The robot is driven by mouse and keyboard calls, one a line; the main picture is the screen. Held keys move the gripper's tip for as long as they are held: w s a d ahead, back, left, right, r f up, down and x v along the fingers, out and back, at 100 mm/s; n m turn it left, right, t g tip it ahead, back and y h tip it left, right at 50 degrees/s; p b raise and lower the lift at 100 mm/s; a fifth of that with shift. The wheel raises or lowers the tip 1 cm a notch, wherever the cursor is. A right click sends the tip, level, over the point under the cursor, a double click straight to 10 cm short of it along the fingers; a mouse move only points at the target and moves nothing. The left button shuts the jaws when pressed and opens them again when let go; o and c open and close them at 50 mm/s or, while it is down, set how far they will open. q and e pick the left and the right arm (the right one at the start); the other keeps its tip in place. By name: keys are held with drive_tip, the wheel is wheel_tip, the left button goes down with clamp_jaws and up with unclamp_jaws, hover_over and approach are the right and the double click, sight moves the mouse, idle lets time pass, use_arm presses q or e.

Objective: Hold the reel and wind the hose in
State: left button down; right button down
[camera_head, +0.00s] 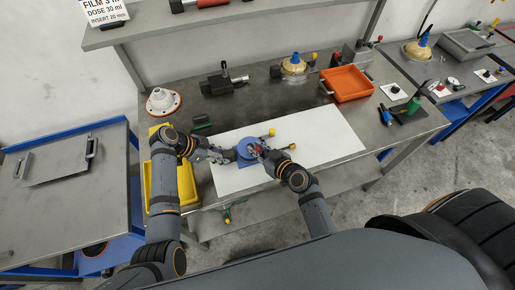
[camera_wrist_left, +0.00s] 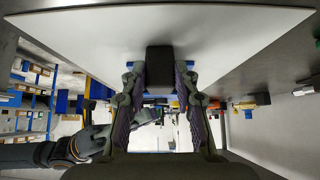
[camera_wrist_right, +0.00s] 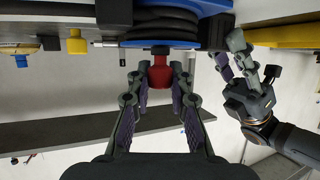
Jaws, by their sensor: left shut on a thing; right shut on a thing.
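The blue reel (camera_head: 246,148) stands on a white board (camera_head: 318,138) on the bench, between my two grippers. In the right wrist view black hose (camera_wrist_right: 165,22) lies coiled between the reel's blue flanges (camera_wrist_right: 160,44). My left gripper (camera_head: 232,156) is shut on a black block (camera_wrist_left: 160,60) at the reel's left side; I cannot tell how the block joins the reel. My right gripper (camera_head: 258,150) is shut on a red knob (camera_wrist_right: 160,74) at the reel's flange. A thin metal end piece (camera_wrist_right: 105,43) sticks out beside the coil. My grippers hide part of the reel in the head view.
Yellow-tipped fittings (camera_head: 270,133) sit close to the reel on the board. A yellow tray (camera_head: 158,185) is at the bench's left end, an orange tray (camera_head: 347,83) at the back right. A black clamp device (camera_head: 222,82) stands behind. The board's right part is clear.

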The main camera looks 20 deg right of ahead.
drive_tip(key=c, duration=1.2)
unclamp_jaws()
drive_tip(key=v, duration=1.2)
